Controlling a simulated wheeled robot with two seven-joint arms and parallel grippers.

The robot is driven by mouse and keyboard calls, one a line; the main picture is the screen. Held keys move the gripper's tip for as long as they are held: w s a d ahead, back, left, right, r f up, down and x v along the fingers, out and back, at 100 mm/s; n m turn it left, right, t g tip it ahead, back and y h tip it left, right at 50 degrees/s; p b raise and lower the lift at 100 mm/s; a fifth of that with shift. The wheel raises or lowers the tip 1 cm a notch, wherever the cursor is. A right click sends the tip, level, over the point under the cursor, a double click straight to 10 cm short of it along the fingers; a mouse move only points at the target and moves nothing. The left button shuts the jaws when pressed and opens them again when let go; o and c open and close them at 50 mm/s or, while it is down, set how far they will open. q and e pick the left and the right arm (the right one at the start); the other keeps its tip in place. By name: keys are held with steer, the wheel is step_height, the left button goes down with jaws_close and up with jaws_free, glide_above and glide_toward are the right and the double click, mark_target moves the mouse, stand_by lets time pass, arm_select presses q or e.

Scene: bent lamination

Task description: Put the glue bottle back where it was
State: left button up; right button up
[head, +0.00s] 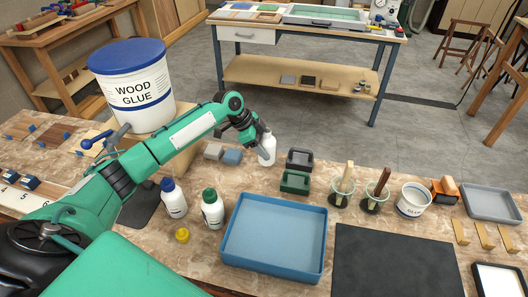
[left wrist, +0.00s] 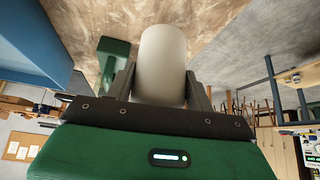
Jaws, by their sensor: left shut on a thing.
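My left gripper (head: 258,138) is shut on a white bottle (head: 268,152) at the far edge of the workbench. In the left wrist view the white bottle (left wrist: 162,62) sits between the two fingers of the left gripper (left wrist: 160,88); no label shows on it there. Whether it touches the bench I cannot tell. Two more white bottles stand upright at the front left, one with a blue cap (head: 173,199) and one with a green cap (head: 212,210). My right gripper is not in view.
A blue tray (head: 228,262), a black mat (head: 395,265), brush holders (head: 375,200) and a glue pot (head: 412,203) fill the front. A wood glue bucket (head: 140,95) stands at left.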

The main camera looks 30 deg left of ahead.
arm_select(q)
step_height(320, 180, down, 3)
steer(key=shift+r, duration=0.15)
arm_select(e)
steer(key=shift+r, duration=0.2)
arm_select(q)
steer(key=shift+f, duration=0.25)
steer(key=o, duration=1.2)
steer(key=b+v, duration=0.1)
steer(key=v, duration=1.1)
steer(key=shift+r, duration=0.1)
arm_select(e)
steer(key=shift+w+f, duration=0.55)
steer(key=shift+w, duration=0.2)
